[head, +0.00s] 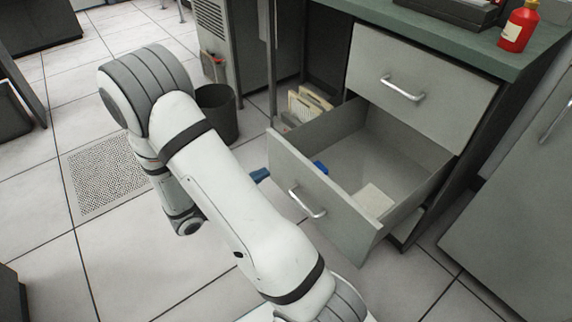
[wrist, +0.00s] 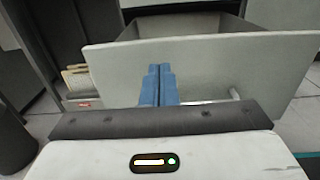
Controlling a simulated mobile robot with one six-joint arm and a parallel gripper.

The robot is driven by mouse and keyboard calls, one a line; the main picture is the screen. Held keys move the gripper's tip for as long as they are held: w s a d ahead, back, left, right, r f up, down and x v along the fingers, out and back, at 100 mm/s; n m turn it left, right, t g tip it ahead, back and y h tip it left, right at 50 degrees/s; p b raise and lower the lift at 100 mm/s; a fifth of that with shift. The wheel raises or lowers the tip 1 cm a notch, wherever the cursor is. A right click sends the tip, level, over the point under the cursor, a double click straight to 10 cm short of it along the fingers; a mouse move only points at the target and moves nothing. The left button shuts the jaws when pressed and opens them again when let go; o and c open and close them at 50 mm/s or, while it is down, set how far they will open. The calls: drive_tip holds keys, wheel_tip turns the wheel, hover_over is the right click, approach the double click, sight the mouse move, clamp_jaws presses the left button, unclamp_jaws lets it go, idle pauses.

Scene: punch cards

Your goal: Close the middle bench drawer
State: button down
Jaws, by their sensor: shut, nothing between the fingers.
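The middle bench drawer (head: 318,200) stands pulled well out of the bench in the head view. It has a silver bar handle (head: 307,203) on its grey front. A blue item and a pale flat item (head: 374,200) lie inside it. In the wrist view the drawer front (wrist: 205,62) spans the picture ahead of my gripper. My gripper (wrist: 159,70) has its blue fingers together and empty, pointing at the drawer front near the handle (wrist: 222,99). I cannot tell whether the fingertips touch it. In the head view a blue fingertip (head: 260,175) shows left of the drawer front.
The drawer above (head: 420,85) is shut. A green bench top (head: 440,40) carries a red bottle (head: 519,27). A dark bin (head: 217,113) and a box of cards (head: 308,103) stand left of the drawer.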

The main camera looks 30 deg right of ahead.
sight(295, 156)
drive_tip(key=d, duration=0.2)
drive_tip(key=d+b, duration=0.1)
drive_tip(key=d, duration=0.2)
drive_tip(key=d+b, duration=0.1)
drive_tip(key=d, duration=0.1)
drive_tip(key=shift+w+d+f, duration=0.1)
drive_tip(key=shift+w+d, duration=0.15)
drive_tip(key=shift+w+d+b, duration=0.1)
drive_tip(key=shift+d+b, duration=0.25)
drive_tip(key=shift+d, duration=0.3)
drive_tip(key=shift+d, duration=0.1)
